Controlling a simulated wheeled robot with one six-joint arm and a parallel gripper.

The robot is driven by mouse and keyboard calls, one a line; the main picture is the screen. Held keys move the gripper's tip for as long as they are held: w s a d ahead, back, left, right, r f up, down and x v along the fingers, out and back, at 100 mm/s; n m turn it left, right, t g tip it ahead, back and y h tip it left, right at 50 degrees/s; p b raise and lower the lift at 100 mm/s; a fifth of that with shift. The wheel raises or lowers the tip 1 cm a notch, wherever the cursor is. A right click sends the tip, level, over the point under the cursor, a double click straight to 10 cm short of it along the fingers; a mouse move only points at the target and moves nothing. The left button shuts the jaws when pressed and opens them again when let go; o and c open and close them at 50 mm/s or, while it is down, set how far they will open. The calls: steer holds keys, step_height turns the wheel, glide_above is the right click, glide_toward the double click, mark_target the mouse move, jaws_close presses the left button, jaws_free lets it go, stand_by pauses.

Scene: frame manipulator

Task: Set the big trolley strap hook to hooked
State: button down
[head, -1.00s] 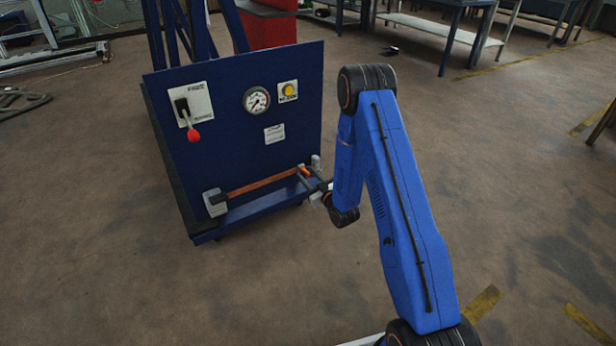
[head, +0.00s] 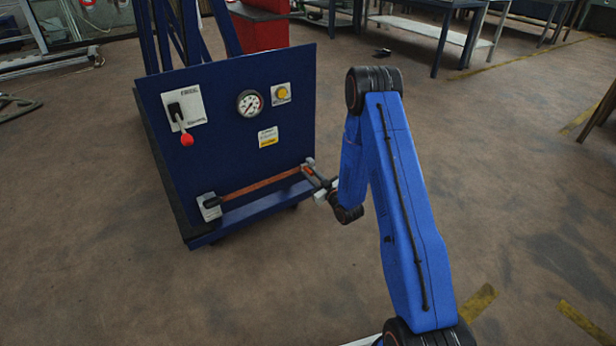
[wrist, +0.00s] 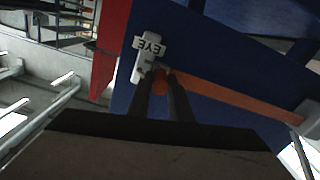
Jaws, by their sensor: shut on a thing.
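The big trolley's blue panel (head: 225,150) stands left of my arm in the head view. An orange strap (head: 258,187) runs along its lower part, from a mount with a dark end (head: 209,205) at the left up to my gripper (head: 312,176) at the right. My gripper is shut on the strap's hook end, which is mostly hidden between the fingers. In the wrist view my fingers (wrist: 161,82) hold it right by a pale plate marked EYE (wrist: 152,44). The strap (wrist: 235,98) slants away to the right there. Whether the hook sits in the eye cannot be told.
A lever with a red knob (head: 186,138), a gauge (head: 249,103) and a yellow button (head: 281,93) are on the panel above the strap. A red cabinet (head: 262,32) and tables stand behind. The floor around the trolley is clear.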

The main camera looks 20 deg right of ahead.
steer(key=shift+w+d, duration=0.1)
steer(key=shift+d, duration=0.05)
steer(key=c, duration=1.6)
jaws_free()
steer(key=shift+d, duration=0.15)
steer(key=v, duration=1.7)
steer(key=shift+s, duration=0.25)
steer(key=shift+w, duration=0.1)
